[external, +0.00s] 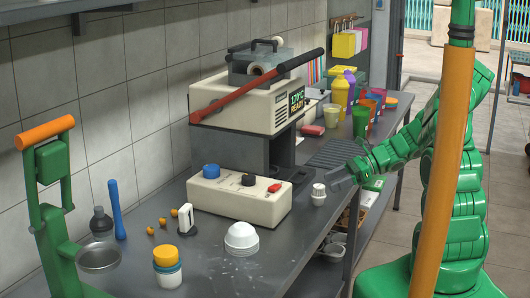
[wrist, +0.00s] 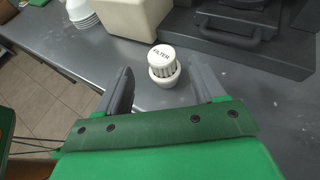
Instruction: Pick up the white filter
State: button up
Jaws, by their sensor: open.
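The white filter (wrist: 161,55) shows in the wrist view as a short ribbed white cylinder with "FILTER" printed on its flat top. It sits upright in a small white round holder or base (wrist: 165,78) on the grey counter. In the external view the filter (external: 319,188) stands near the counter's front edge, right of the cream control box. My gripper (wrist: 158,90) is open and empty, with one grey finger on either side of the filter's position and the filter a little beyond the fingertips. In the external view my gripper (external: 340,182) is just right of the filter. I cannot tell whether they touch.
The cream control box (external: 240,195) and the press (external: 245,105) stand left of and behind the filter. Colored cups (external: 361,120) stand farther back. The counter around the filter (wrist: 220,95) is mostly clear.

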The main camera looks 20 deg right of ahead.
aim_at(319, 186)
jog(key=shift+x, duration=3)
jog(key=shift+w+d+f, duration=0.1)
jog(key=shift+w, duration=0.05)
jog(key=c, duration=1.1)
